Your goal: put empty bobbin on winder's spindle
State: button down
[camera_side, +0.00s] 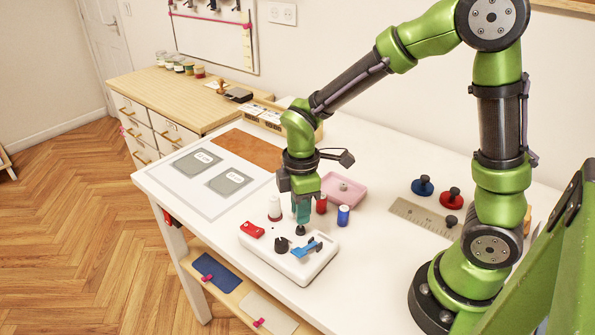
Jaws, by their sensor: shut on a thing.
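The winder (318,265) is a white rounded base at the table's front edge. On it are a red block (252,229), a black upright part (282,243) that looks like the spindle, and a blue lever (308,247). My gripper (300,221) points down over the back of the winder, right of the black part. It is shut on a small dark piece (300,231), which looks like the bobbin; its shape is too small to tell. I cannot tell whether this piece touches the winder.
Close behind the winder stand a white-and-red spool (274,208), a red spool (321,204) and a blue spool (343,215). A pink tray (358,199) with a small greyish thing lies behind them.

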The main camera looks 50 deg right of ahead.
jog(key=shift+r, duration=0.15)
jog(key=shift+r, duration=0.65)
dwell(0.5)
jog(key=c, duration=1.3)
grip_release()
jog(key=shift+o, duration=0.2)
jog(key=shift+r, duration=0.15)
notch_tip(320, 180, up, 11)
